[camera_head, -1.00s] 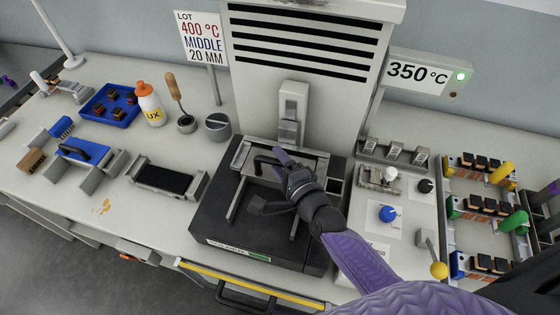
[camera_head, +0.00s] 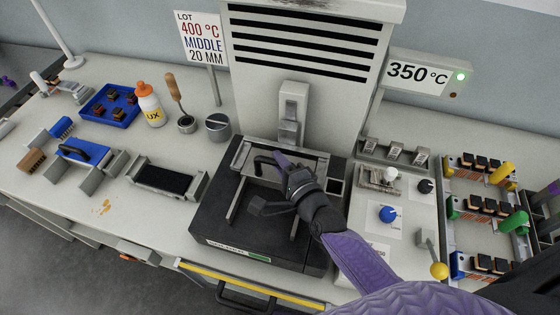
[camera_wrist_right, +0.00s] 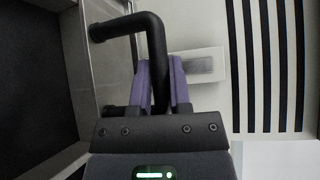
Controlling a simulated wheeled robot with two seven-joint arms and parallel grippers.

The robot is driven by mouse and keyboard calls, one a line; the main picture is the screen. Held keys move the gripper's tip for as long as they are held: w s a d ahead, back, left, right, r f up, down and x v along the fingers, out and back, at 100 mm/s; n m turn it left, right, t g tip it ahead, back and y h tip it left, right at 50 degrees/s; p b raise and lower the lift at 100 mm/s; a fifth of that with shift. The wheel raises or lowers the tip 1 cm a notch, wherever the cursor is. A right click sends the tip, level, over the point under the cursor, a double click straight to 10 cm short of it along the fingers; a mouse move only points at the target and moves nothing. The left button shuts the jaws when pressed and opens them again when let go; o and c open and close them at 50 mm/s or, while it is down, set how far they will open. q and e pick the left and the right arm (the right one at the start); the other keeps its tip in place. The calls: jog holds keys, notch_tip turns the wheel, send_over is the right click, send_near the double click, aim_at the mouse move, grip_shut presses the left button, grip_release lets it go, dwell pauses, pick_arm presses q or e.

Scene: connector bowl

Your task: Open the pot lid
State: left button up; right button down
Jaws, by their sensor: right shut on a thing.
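The solder pot is a black block (camera_head: 222,222) in front of the tall grey vented housing. Its grey lid lies level at the back of the block, and a black bar handle (camera_head: 262,160) stands on it. My right gripper (camera_head: 280,160), with purple fingers, reaches in from the lower right and is shut on this handle. In the right wrist view the handle (camera_wrist_right: 125,26) passes between the two purple fingers (camera_wrist_right: 160,80), with the grey lid (camera_wrist_right: 95,62) beside it. The wrist hides part of the pot top in the head view. My left gripper is not in view.
The vented housing (camera_head: 300,50) rises close behind the pot. A blue knob (camera_head: 387,213) and a yellow-knobbed lever (camera_head: 438,270) are to the right. A black-filled tray (camera_head: 165,182), a flux bottle (camera_head: 150,105) and a blue tray (camera_head: 88,100) are to the left.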

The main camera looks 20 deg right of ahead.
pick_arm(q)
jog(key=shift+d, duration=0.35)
pick_arm(e)
jog(key=shift+s, duration=0.1)
jog(key=s+a+p, duration=0.1)
jog(key=s, duration=0.1)
jog(key=s+a, duration=0.2)
jog(key=s+a+p, duration=0.1)
jog(key=s, duration=0.2)
jog(key=shift+a+p, duration=0.3)
jog(key=shift+a, duration=0.1)
jog(key=shift+s+a, duration=0.2)
jog(key=shift+s, duration=0.1)
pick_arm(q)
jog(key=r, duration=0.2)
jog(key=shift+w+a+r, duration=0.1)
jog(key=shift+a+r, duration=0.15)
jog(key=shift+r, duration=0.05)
pick_arm(e)
jog(key=c, duration=0.6)
grip_release()
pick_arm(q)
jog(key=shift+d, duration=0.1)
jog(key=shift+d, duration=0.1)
